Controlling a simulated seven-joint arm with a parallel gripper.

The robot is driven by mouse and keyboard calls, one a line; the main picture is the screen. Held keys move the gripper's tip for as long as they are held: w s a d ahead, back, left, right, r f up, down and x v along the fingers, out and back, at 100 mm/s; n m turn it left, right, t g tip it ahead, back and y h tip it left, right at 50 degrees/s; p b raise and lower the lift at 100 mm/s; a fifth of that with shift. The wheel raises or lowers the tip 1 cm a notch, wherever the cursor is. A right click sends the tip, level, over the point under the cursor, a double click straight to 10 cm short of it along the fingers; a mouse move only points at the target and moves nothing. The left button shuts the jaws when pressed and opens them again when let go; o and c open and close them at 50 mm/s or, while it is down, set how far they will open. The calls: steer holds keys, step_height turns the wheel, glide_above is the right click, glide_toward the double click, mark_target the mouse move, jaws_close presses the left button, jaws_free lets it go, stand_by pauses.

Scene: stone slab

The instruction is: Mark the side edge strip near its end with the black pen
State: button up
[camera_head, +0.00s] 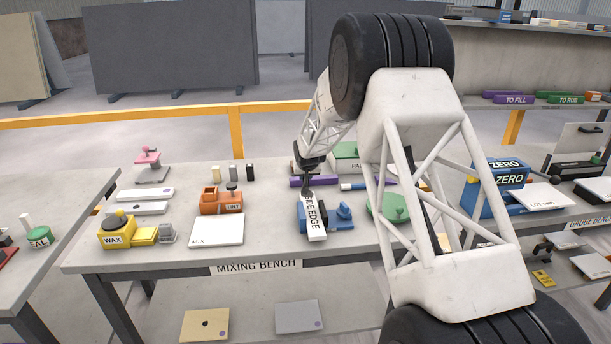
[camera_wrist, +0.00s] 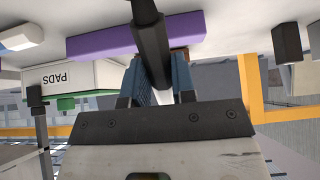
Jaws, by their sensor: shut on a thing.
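The side edge strip (camera_head: 314,219) is a pale strip with dark "SIDE EDGE" lettering, in the camera_head view. It lies over a blue block on the mixing bench. My gripper (camera_head: 307,184) is above the strip's far end. In the camera_wrist view my gripper (camera_wrist: 160,82) is shut on a dark cylindrical body, the black pen (camera_wrist: 150,38). Its blue fingers stand on either side of the pen. In the camera_head view the pen is hard to tell from the dark fingers. I cannot tell whether its tip touches the strip. No mark can be made out.
The mixing bench (camera_head: 180,262) holds an orange tint block (camera_head: 222,208) and a white plate (camera_head: 217,231) to the left. A blue fixture (camera_head: 343,213) is right beside the strip. A purple bar (camera_head: 316,181) and green pads box (camera_head: 346,152) stand behind.

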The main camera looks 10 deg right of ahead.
steer(key=shift+w, duration=0.25)
stand_by(0.6)
steer(key=shift+r, duration=3.5)
steer(key=shift+s, duration=0.1)
steer(key=shift+s+d+r, duration=0.2)
steer(key=shift+s+r, duration=0.15)
steer(key=shift+s, duration=0.05)
steer(key=s+d+r, duration=0.2)
steer(key=s+r, duration=0.1)
steer(key=s, duration=0.4)
steer(key=s+d+r, duration=0.2)
steer(key=s+r, duration=0.2)
steer(key=s, duration=0.3)
